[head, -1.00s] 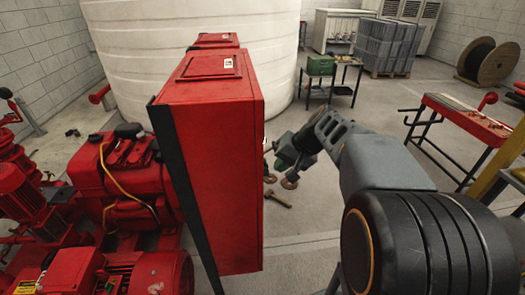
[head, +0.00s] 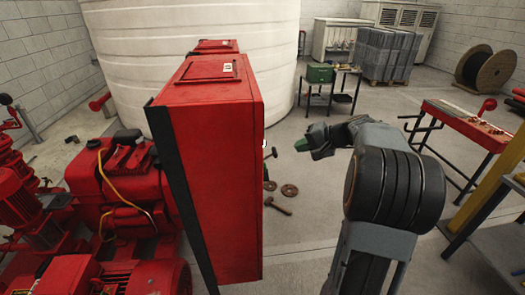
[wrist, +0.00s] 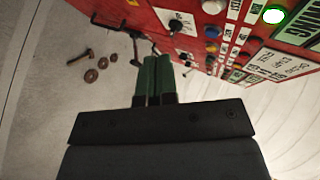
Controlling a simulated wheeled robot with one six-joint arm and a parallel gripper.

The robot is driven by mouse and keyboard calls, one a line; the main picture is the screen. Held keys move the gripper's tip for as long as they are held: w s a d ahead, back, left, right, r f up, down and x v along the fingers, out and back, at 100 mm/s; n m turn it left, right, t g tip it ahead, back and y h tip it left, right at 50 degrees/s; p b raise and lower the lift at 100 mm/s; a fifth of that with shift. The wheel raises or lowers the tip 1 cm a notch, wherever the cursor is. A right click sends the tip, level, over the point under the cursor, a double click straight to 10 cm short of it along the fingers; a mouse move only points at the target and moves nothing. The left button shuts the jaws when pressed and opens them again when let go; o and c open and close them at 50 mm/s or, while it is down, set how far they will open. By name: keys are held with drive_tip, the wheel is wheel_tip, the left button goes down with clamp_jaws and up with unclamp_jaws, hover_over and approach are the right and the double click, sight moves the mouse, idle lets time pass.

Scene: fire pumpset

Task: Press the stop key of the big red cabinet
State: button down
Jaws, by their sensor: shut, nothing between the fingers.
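The big red cabinet (head: 212,185) stands in the middle of the head view, its top and a side showing; its key face is turned away there. In the wrist view its red front panel (wrist: 146,17) runs along the top right, tilted. It carries a blue key (wrist: 211,32), a rotary switch (wrist: 180,24), several small keys and a lit green lamp (wrist: 274,16). Labels are too small to tell which key is stop. My gripper (head: 302,145) is right of the cabinet, apart from it. Its green fingers (wrist: 152,60) are together and empty, below the panel in the wrist view.
Red pump machinery (head: 115,190) crowds the left. A white tank (head: 190,60) stands behind. A red-topped bench (head: 462,120) is at right, with open floor between.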

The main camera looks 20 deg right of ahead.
drive_tip(key=w+a, duration=0.1)
drive_tip(key=a, duration=0.7)
drive_tip(key=shift+w, duration=0.3)
drive_tip(key=shift+a+b, duration=0.35)
drive_tip(key=shift+b, duration=0.15)
idle(1.6)
drive_tip(key=shift+w+a, duration=0.1)
drive_tip(key=shift+a, duration=0.05)
drive_tip(key=shift+w+a, duration=0.1)
drive_tip(key=shift+a, duration=0.3)
idle(0.8)
drive_tip(key=shift+d+b, duration=0.1)
drive_tip(key=shift+b, duration=0.2)
drive_tip(key=shift+s+d, duration=0.2)
drive_tip(key=shift+d, duration=0.5)
drive_tip(key=shift+s+d, duration=0.25)
drive_tip(key=shift+d, duration=1)
drive_tip(key=shift+s+d, duration=0.25)
drive_tip(key=shift+d, duration=0.95)
